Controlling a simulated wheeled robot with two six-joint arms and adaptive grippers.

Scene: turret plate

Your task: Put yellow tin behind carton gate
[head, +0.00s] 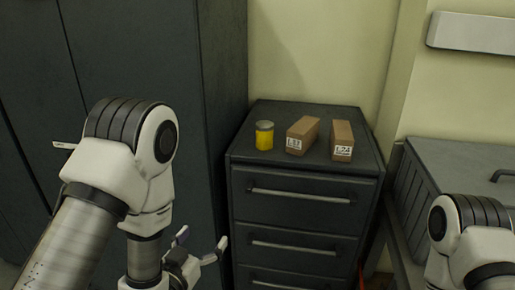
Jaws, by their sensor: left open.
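A yellow tin (264,136) with a grey lid stands upright on top of a dark drawer cabinet (283,110), near its left side. Two brown cartons stand to its right: the left carton (303,135), turned at an angle, and the right carton (342,139), each with a white label on its front end. A narrow gap separates the cartons. My left gripper (203,243) is open and empty, low in front of the cabinet's left side, well below and apart from the tin. My right arm shows at the lower right, but its gripper is out of the picture.
A tall dark cabinet (150,60) stands directly left of the drawer cabinet. A grey lidded chest (450,180) stands to the right. A pale wall (320,50) closes off the back. The cabinet top has free room behind the tin and cartons.

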